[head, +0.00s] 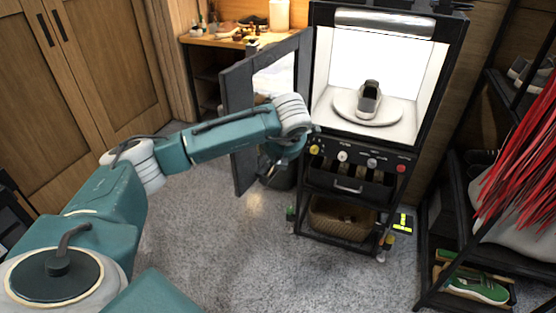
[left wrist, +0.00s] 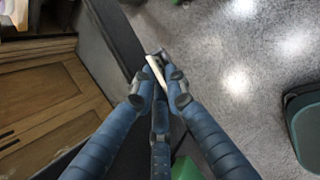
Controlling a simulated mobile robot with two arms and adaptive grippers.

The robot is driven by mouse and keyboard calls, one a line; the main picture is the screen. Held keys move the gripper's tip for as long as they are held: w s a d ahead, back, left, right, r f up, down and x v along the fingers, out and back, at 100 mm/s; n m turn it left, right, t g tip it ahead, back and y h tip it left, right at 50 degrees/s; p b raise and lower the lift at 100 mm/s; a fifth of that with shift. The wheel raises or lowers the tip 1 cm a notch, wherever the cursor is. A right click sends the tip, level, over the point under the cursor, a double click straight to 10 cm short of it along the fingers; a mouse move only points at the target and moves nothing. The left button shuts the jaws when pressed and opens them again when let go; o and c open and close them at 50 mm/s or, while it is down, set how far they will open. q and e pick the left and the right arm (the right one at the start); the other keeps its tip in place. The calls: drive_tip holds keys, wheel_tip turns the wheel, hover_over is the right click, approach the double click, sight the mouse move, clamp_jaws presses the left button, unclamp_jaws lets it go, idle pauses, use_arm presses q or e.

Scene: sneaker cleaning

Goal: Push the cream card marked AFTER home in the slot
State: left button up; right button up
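My left gripper (head: 272,158) is in front of the open dark door of the black cart, its fingers mostly hidden behind its own wrist. In the left wrist view the blue fingers (left wrist: 157,78) come together around a thin cream piece, seen nearly edge-on, which looks like the cream card (left wrist: 155,72). No lettering on it can be read. The slot cannot be made out, and whether the card touches the door is unclear. My right gripper is not in view.
The open door (head: 243,168) hangs left of the cart. A sneaker (head: 369,98) stands on a round turntable (head: 345,110) in the lit booth. Knobs and a drawer (head: 348,187) are below. A shoe rack (head: 437,240) stands right; the grey floor in front is clear.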

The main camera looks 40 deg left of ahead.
use_arm(q)
drive_tip(key=shift+o, duration=1.3)
drive_tip(key=shift+d+r, duration=0.1)
drive_tip(key=shift+r, duration=0.1)
drive_tip(key=v, duration=0.7)
drive_tip(key=shift+r, duration=0.3)
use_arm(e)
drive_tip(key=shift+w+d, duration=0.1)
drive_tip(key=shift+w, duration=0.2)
use_arm(q)
drive_tip(key=shift+s+d, duration=0.1)
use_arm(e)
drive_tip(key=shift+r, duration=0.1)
